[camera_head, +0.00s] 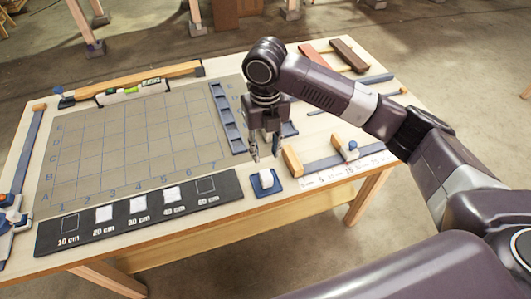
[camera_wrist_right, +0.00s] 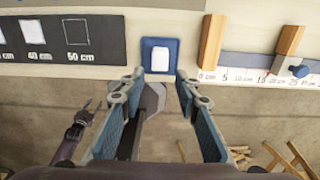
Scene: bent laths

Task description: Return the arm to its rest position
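My right arm comes in from the right in the head view, and its gripper (camera_head: 264,157) points down near the table's front edge. The fingers are apart with nothing between them; the wrist view also shows the right gripper (camera_wrist_right: 160,85) open and empty. A white block (camera_head: 266,178) rests on a small blue pad (camera_head: 276,188) just in front of and below the fingertips. In the wrist view the white block (camera_wrist_right: 160,59) lies beyond the fingertips. A dark claw, apparently my left gripper (camera_wrist_right: 90,108), is low at the left of the wrist view, too small to judge.
A black strip (camera_head: 90,236) with labelled squares, some bearing white pieces, lies along the front edge. A gridded board (camera_head: 130,140) covers the left. A blue slotted tray (camera_head: 226,118), wooden block (camera_head: 292,160) and ruler (camera_head: 350,168) are near the right gripper. Floor is open beyond the front edge.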

